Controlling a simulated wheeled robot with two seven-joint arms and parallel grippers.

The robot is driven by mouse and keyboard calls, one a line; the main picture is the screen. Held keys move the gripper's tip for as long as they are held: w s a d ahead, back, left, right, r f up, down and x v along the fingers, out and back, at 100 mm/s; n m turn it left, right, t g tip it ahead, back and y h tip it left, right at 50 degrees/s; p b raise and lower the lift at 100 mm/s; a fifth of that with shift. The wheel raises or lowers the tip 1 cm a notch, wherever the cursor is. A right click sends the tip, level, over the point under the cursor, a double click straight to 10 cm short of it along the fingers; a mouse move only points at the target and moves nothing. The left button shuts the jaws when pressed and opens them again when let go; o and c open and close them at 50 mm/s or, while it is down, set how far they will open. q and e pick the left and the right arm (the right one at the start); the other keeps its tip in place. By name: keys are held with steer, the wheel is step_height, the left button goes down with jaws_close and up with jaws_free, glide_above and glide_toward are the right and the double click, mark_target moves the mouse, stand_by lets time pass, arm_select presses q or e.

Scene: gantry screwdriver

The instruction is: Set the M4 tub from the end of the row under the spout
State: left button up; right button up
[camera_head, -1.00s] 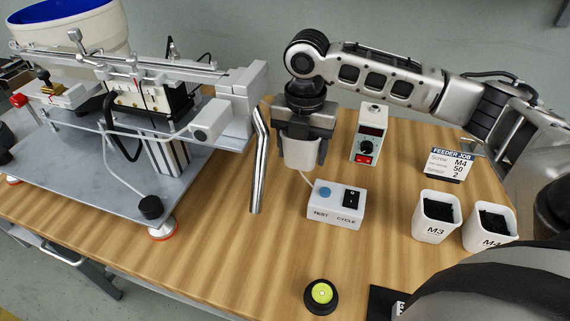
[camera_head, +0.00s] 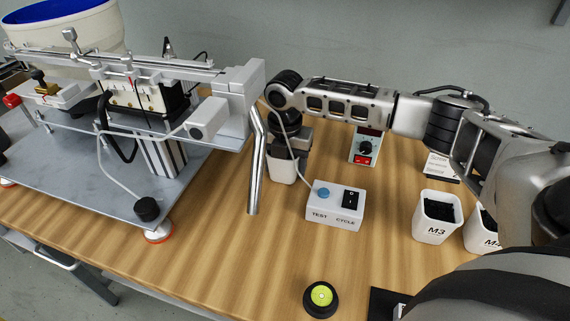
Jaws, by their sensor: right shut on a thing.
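My right gripper (camera_head: 287,152) is shut on a white tub (camera_head: 282,172) just right of and behind the steel spout tube (camera_head: 256,165). The tub's label does not show, and I cannot tell whether its base touches the table. The spout tube hangs down from the feeder's end block, its lower end clear of the tub in the picture. An M3 tub (camera_head: 436,220) with dark contents stands at the right. An M4 tub (camera_head: 480,236) stands beside it, partly hidden by my arm. My left gripper is not in view.
The TEST CYCLE box (camera_head: 336,206) sits in front of the held tub, its cable looping up past my gripper. A controller with a red switch (camera_head: 364,148) and a job card (camera_head: 440,167) stand behind. The feeder plate (camera_head: 90,190) fills the left.

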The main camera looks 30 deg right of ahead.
steer(key=o, duration=0.9)
steer(key=shift+f, duration=0.15)
steer(key=shift+o, duration=0.2)
